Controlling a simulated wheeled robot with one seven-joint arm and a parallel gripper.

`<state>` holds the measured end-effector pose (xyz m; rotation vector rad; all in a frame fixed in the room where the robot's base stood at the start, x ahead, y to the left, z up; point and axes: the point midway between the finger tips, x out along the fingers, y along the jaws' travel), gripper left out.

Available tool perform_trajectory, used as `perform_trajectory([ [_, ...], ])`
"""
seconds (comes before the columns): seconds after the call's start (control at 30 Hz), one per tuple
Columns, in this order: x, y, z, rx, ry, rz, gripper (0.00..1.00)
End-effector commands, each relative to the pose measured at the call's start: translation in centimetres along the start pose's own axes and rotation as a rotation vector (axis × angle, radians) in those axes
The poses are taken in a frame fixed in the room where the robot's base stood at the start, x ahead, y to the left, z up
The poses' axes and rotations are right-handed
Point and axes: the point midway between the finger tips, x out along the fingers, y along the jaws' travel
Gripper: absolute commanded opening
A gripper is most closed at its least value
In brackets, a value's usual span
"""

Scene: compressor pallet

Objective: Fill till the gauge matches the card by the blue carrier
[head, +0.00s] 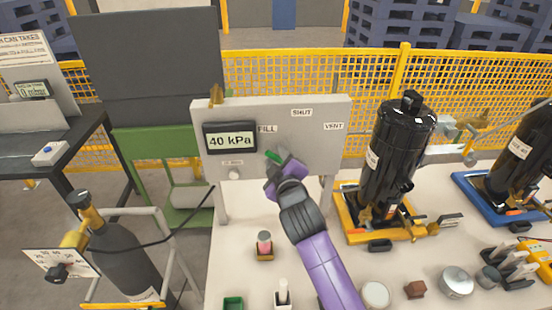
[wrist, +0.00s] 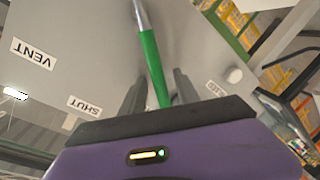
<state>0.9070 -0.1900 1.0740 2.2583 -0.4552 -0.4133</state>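The gauge display (head: 230,140) on the grey panel (head: 318,160) reads 40 kPa. FILL (head: 267,128), SHUT (head: 302,112) and VENT (head: 334,126) labels are right of it. My gripper (head: 274,168) is at the panel by a green-handled lever (head: 274,157). In the wrist view, the green handle (wrist: 153,62) runs between the two fingers; I cannot tell whether they grip it. The lever's exact setting is unclear. The blue carrier (head: 476,194) at the far right holds a black cylinder (head: 524,145). I cannot make out a card beside it.
A yellow carrier (head: 349,212) with a black cylinder (head: 398,150) stands right of the panel. Jars, small blocks and a pink-topped item (head: 264,241) are on the pale bench top. A dark gas bottle (head: 115,245) stands left. Yellow mesh fencing (head: 275,75) closes the back.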

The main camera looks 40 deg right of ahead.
Motion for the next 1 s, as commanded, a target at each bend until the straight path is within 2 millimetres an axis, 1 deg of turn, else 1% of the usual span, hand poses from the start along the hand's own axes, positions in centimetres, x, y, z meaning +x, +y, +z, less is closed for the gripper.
perform_trajectory([
  [0.13,-1.7,-0.2,0.1,-0.001,0.0,-0.001,0.38],
  [0.4,-5.9,-0.2,0.1,-0.001,0.001,-0.001,0.38],
  [0.5,-6.9,-0.2,0.1,0.0,0.001,-0.001,0.38],
  [0.67,-7.6,-0.1,0.0,0.0,0.0,-0.001,0.38],
  [1.0,-7.5,-0.1,0.0,0.0,0.0,-0.001,0.38],
])
